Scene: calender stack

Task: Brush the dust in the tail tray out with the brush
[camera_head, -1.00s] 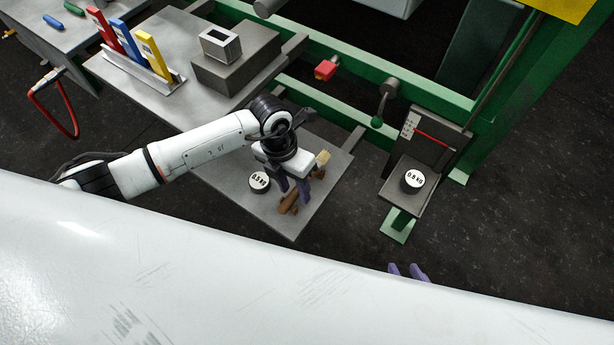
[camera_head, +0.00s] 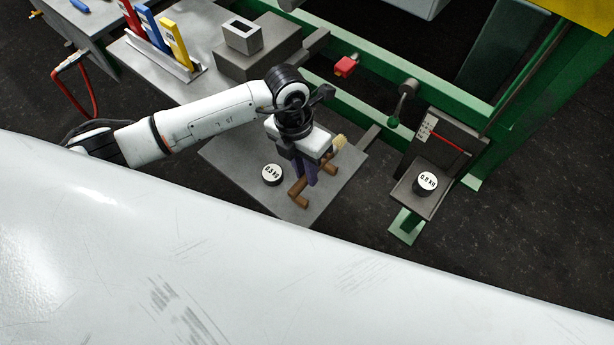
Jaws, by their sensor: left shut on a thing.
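My left gripper (camera_head: 306,178) points down over the grey metal table (camera_head: 240,165), its purple fingers shut on the brush. The brush's pale bristles (camera_head: 339,142) show to the right of the gripper; the fingers hide most of its handle. Brown wooden pieces (camera_head: 299,198) show below and beside the fingers; I cannot tell whether they all belong to a rest or partly to the brush. I cannot make out the tail tray or any dust with certainty. My right gripper is not in view.
A round weight (camera_head: 272,174) lies left of the gripper, another weight (camera_head: 427,183) on the stand at right. A grey block (camera_head: 257,50) and red, blue and yellow binders (camera_head: 175,42) stand behind. Green machine frame (camera_head: 440,95) bounds the right. A large white surface (camera_head: 200,260) hides the foreground.

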